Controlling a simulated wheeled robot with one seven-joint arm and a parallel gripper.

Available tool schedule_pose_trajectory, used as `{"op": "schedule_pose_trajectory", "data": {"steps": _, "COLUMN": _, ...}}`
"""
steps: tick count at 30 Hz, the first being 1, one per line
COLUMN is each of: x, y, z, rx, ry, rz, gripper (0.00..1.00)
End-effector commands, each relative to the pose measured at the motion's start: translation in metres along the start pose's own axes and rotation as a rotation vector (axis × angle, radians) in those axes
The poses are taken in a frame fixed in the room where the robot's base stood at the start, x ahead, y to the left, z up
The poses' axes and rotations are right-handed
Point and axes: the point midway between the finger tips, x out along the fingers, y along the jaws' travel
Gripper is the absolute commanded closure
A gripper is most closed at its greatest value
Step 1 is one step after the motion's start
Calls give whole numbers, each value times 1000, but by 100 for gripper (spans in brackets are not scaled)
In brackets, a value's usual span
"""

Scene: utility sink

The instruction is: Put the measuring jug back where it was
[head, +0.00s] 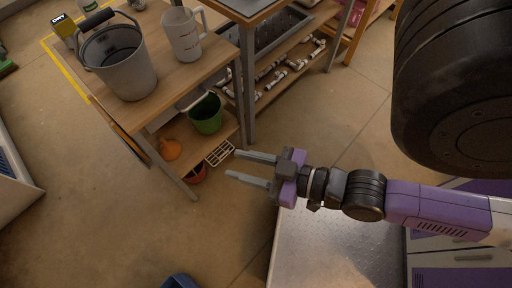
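The measuring jug (182,36) is white with reddish markings and a handle on its right side. It stands upright on the wooden top (178,83) of a metal-legged bench, at the upper left in the head view. My gripper (241,167) is open, with two parallel grey fingers pointing left and nothing between them. In the picture it lies below and to the right of the jug, clearly apart from it.
A grey bucket (125,70) stands left of the jug. A basin unit (264,38) adjoins the bench at right. Open floor (110,215) lies in front.

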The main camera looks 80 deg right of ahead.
Motion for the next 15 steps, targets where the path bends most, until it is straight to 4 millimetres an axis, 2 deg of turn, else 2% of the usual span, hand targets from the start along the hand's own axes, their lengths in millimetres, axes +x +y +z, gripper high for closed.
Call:
{"op": "schedule_pose_trajectory", "data": {"steps": 1, "x": -15, "y": -11, "z": -2, "rx": -10, "ry": -11, "rz": -46, "gripper": 66}}
{"op": "schedule_pose_trajectory", "data": {"steps": 3, "x": -28, "y": -20, "z": -5, "rx": -19, "ry": -15, "rz": -90, "gripper": 66}}
{"op": "schedule_pose_trajectory", "data": {"steps": 6, "x": -40, "y": -28, "z": -10, "rx": -26, "ry": -18, "rz": -131, "gripper": 66}}
{"op": "schedule_pose_trajectory", "data": {"steps": 15, "x": -45, "y": -31, "z": -12, "rx": -28, "ry": -19, "rz": -148, "gripper": 66}}
